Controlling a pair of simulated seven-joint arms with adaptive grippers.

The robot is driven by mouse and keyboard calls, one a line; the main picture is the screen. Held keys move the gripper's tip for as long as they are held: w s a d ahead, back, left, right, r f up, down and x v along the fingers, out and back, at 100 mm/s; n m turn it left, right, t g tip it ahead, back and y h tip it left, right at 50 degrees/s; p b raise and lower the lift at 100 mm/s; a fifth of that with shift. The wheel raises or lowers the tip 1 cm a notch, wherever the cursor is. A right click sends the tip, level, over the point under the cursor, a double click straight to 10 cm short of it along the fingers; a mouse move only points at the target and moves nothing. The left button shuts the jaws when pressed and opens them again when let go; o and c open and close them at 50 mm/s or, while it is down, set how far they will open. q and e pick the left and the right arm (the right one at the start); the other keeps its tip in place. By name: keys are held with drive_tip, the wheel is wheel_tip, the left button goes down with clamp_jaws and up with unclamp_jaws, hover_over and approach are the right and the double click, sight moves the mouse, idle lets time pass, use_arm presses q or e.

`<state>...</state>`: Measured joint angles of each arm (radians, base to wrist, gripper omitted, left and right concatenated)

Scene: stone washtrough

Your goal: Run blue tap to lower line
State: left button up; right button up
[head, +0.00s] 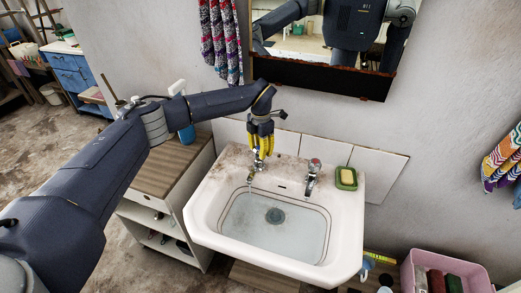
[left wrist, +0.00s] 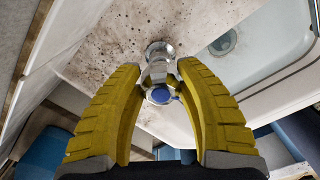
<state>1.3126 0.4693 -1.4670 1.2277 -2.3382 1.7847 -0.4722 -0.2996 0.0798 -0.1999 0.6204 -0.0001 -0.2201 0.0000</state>
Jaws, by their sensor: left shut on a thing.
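The blue tap (head: 256,167) stands at the back left of the white washbasin (head: 349,222). In the left wrist view its blue-capped knob (left wrist: 160,96) lies between my yellow fingers. My left gripper (head: 261,150) points down from above and is shut on this knob; the wrist view also shows the gripper (left wrist: 161,75). Thin dark lines run round the inside of the basin, and its pale blue floor looks covered by clear water (head: 268,238). My right gripper is out of view.
A red-marked tap (head: 313,174) stands right of the blue one, beside a green soap dish (head: 347,179). A dark drain (head: 275,215) shows in the basin. A wooden-topped cabinet (head: 163,165) stands left, a pink crate (head: 445,268) lower right. A mirror (head: 325,55) hangs above.

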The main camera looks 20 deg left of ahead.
use_arm(q)
drive_tip(key=shift+m, duration=0.4)
drive_tip(key=shift+s+d+f+m, duration=0.1)
drive_tip(key=shift+m, duration=1.3)
drive_tip(key=shift+s+m, duration=0.1)
drive_tip(key=shift+m, duration=1.3)
drive_tip(key=o, duration=1.2)
wheel_tip(320, 180, up, 12)
drive_tip(key=shift+r, duration=0.1)
